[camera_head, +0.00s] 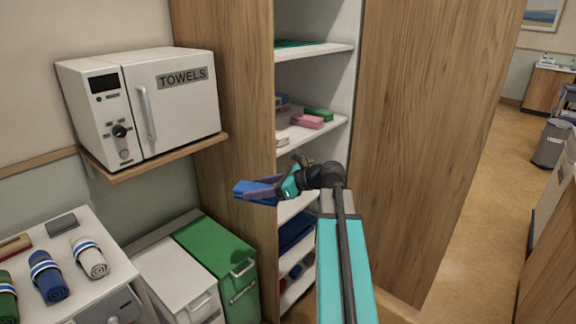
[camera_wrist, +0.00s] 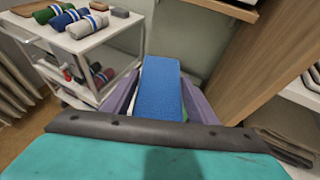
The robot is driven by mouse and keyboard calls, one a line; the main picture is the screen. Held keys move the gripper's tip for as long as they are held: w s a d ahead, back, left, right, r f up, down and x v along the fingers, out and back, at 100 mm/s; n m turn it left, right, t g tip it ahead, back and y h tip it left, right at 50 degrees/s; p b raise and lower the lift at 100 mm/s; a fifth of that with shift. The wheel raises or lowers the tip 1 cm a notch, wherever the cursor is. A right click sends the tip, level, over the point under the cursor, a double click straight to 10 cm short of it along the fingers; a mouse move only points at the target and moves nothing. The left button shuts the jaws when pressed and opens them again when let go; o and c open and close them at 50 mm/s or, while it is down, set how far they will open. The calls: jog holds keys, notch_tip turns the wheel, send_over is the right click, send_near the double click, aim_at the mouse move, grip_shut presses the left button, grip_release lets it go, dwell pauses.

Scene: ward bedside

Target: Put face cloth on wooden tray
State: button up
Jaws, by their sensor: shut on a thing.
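My gripper (camera_head: 258,190) is shut on a blue folded cloth, the face cloth (camera_head: 243,187). It holds the cloth in the air in front of the open cupboard. In the wrist view the cloth (camera_wrist: 161,92) lies flat between the purple fingers of my gripper (camera_wrist: 161,78). What seems to be the wooden tray (camera_wrist: 28,8) shows at the top left of the wrist view, on the white trolley beyond the rolled towels. It is cut by the frame edge. The tray is outside the head view.
The white trolley (camera_head: 92,292) carries green, blue (camera_head: 48,277) and white (camera_head: 90,257) rolls, a grey item (camera_head: 62,225) and a brown item (camera_head: 14,246). A towel cabinet (camera_head: 178,115) sits on a wall shelf. White and green (camera_head: 215,252) bins stand below. The cupboard shelves (camera_head: 318,132) hold small cloths.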

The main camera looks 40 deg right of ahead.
jog(key=a+f+n+g+y, duration=0.1)
jog(key=a+f, duration=0.4)
jog(key=a, duration=0.7)
jog(key=a+f+n+g+y, duration=0.1)
jog(key=a+f, duration=0.5)
jog(key=a, duration=0.6)
jog(key=shift+s+f+n+g+y, duration=0.3)
jog(key=shift+s+n+g+y, duration=0.25)
jog(key=shift+n, duration=0.25)
